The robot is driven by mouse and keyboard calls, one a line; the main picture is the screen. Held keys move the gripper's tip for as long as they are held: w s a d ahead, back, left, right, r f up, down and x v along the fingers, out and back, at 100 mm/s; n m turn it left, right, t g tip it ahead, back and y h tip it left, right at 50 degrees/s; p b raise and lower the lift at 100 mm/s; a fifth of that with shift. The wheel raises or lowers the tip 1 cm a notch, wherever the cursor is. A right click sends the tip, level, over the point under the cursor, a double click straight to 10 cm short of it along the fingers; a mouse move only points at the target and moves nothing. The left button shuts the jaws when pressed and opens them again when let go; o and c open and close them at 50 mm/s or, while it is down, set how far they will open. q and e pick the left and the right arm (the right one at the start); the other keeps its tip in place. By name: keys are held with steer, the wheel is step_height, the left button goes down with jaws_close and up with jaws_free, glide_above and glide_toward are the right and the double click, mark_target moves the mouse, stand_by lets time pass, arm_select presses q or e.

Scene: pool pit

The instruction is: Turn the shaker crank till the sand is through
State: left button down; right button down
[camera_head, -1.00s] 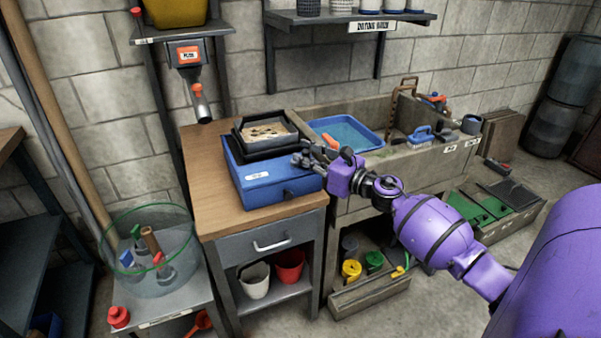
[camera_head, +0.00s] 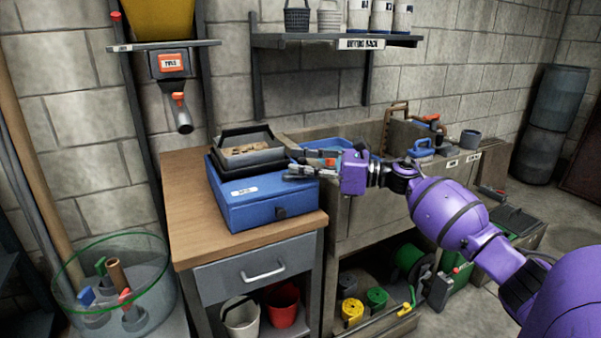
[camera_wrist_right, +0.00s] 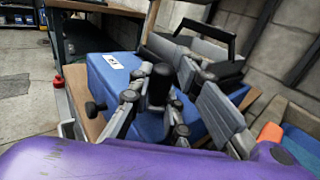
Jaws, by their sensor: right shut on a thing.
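My right gripper (camera_head: 297,172) is at the box's right side. In the right wrist view its fingers are closed around an upright black handle (camera_wrist_right: 159,86), which I take as the crank grip; the crank arm is mostly hidden. My left gripper is not in view.
A blue basin (camera_head: 325,145) lies in the stone sink right of the cabinet. A hopper with a spout (camera_head: 180,112) hangs on the left. The cabinet top's front left is clear.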

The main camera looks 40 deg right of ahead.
stand_by(0.3)
steer(key=c, duration=1.7)
jaws_free()
steer(key=shift+o, duration=0.2)
steer(key=v, duration=1.2)
steer(key=shift+d, duration=0.1)
